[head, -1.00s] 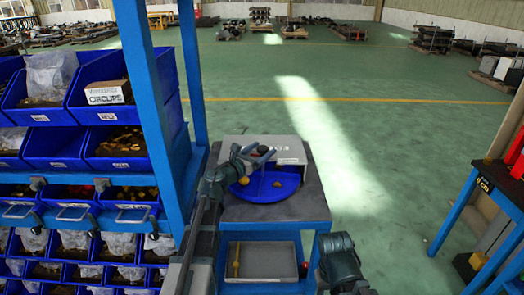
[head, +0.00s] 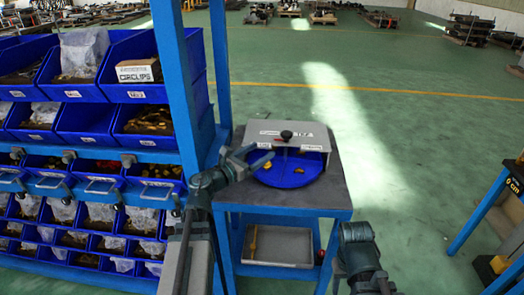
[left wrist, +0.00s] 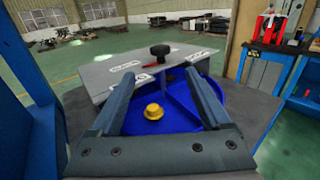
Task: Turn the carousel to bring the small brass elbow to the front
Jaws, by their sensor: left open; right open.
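The carousel is a round blue tray (head: 285,180) with dividers, its back part under a grey cover (head: 314,134) with a black knob (head: 286,134) on top. It also shows in the left wrist view (left wrist: 213,97). A small brass piece (head: 299,171) lies in an open front compartment. A flanged brass piece (left wrist: 153,111) sits in the tray between my left fingers in the left wrist view; I cannot tell whether either is the elbow. My left gripper (head: 262,158) is open and empty, above the tray's left side. My right arm shows at bottom right; its jaws are not visible.
The carousel stands on a dark-topped blue stand (head: 333,190) with a grey tray (head: 280,262) on its lower shelf. A blue rack post (head: 184,90) and parts bins (head: 90,125) are close on the left. A blue table (head: 485,215) is at right, with open floor between.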

